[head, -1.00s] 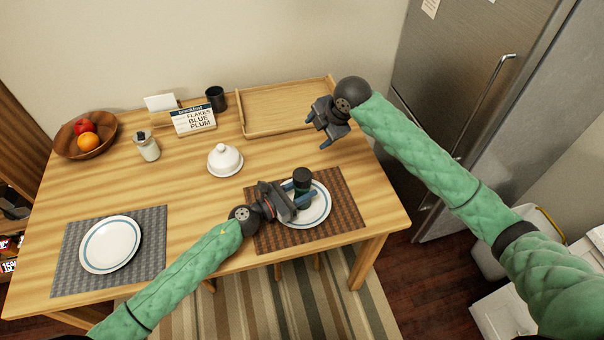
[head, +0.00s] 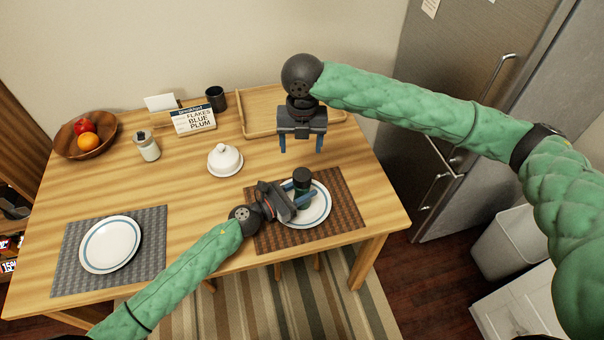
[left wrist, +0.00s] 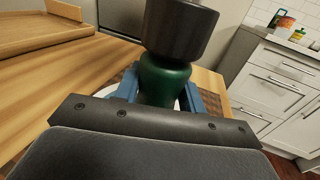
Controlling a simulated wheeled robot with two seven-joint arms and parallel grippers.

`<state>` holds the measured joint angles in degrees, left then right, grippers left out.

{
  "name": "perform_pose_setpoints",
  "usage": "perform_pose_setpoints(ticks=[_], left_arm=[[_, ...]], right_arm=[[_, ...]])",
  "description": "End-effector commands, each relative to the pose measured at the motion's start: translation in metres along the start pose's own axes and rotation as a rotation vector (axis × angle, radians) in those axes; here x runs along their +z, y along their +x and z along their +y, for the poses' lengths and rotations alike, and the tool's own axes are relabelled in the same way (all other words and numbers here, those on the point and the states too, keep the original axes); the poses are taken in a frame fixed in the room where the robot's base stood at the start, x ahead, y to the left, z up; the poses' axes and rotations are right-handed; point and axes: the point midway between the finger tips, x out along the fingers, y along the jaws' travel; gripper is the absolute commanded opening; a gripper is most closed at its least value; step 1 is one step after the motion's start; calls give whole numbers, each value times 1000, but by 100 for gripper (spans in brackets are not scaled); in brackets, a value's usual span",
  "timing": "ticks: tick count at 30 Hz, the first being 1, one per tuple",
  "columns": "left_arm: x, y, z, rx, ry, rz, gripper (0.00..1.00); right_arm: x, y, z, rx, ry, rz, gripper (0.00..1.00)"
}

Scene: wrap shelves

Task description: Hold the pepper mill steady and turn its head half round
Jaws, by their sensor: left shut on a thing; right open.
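The pepper mill has a dark head (head: 302,175) and a green body, and stands upright at the plate (head: 318,212) on the brown placemat (head: 346,193). In the left wrist view its dark head (left wrist: 181,28) and green body (left wrist: 164,80) fill the top centre. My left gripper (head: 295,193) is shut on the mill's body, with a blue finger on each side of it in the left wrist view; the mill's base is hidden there. My right gripper (head: 301,147) is open and empty, pointing down above and behind the mill, apart from it.
A white domed dish (head: 225,160) stands left of the mill. A wooden tray (head: 262,98) lies behind, partly hidden by my right gripper. Further left are a sign (head: 194,120), a dark cup (head: 216,98), a jar (head: 147,147) and a fruit bowl (head: 70,145).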

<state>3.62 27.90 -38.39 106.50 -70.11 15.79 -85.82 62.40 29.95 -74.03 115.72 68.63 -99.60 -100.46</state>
Motion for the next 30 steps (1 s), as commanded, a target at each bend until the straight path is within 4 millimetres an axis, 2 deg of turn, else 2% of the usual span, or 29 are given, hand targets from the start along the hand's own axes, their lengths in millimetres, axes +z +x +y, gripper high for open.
perform_pose_setpoints(ticks=[4, 8, 24, 30], left_arm=[[0, 0, 0, 0, 0, 0, 12], [0, 0, 0, 0, 0, 0, 12], [0, 0, 0, 0, 0, 0, 12], [0, 0, 0, 0, 0, 0, 12]], right_arm=[[-4, -1, -2, -23, -36, 10, 67], [-5, 7, -3, -27, -41, 13, 67], [-6, 93, -5, -26, -39, 13, 67], [-6, 112, -6, -26, -40, 12, 67]])
